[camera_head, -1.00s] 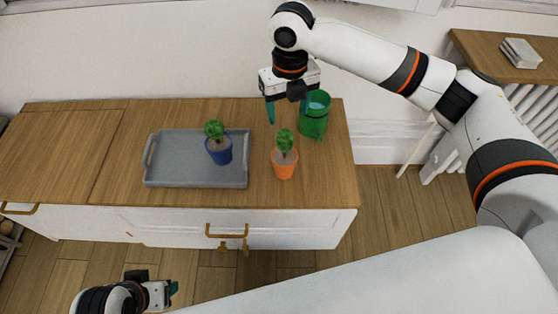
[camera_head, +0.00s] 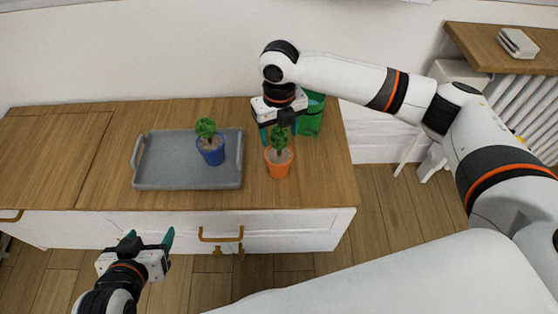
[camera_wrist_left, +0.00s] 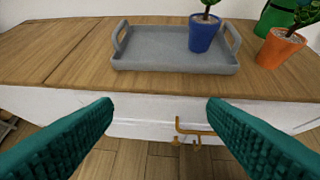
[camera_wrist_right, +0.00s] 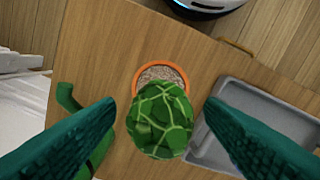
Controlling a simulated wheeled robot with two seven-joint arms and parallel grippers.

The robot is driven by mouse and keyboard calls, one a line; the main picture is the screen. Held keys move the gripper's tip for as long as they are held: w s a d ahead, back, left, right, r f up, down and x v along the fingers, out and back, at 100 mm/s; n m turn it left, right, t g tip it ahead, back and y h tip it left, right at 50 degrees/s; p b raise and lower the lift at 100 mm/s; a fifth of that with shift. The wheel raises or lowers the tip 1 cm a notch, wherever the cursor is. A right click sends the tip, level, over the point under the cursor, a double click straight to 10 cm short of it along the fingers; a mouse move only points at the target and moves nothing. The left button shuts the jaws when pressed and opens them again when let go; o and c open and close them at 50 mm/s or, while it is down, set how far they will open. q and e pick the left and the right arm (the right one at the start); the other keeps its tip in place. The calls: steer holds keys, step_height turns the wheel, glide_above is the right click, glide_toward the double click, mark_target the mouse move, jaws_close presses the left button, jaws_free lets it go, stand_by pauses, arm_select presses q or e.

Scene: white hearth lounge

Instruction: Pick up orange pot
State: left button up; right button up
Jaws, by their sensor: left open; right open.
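The orange pot (camera_head: 279,164) with a small green plant stands upright on the wooden cabinet top, right of the grey tray. It also shows at the right edge of the left wrist view (camera_wrist_left: 280,48). In the right wrist view its orange rim (camera_wrist_right: 138,78) shows behind the plant's leaves (camera_wrist_right: 160,122). My right gripper (camera_head: 279,138) is open above and just behind the pot, with the plant between its fingers in the right wrist view. My left gripper (camera_head: 147,238) is open and empty in front of the cabinet, away from the pot.
The grey tray (camera_head: 160,182) holds a blue pot (camera_head: 211,152) with a plant. A green container (camera_head: 312,117) stands close behind and right of the orange pot, partly hidden by my right gripper. The cabinet's left top (camera_head: 50,150) is clear. A drawer handle (camera_head: 221,238) sticks out in front.

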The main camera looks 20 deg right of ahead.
mark_target(279, 151)
step_height(279, 151, down, 3)
steer(key=shift+r+b, duration=0.2)
steer(key=shift+b, duration=0.15)
arm_select(q)
steer(key=w+r+t, duration=0.1)
steer(key=w+d+r+t+h, duration=0.1)
steer(key=r, duration=0.1)
steer(key=shift+w+d+t, duration=0.1)
steer(key=shift+w+t, duration=0.2)
steer(key=shift+w, duration=0.05)
arm_select(e)
steer(key=shift+r, duration=0.1)
jaws_close()
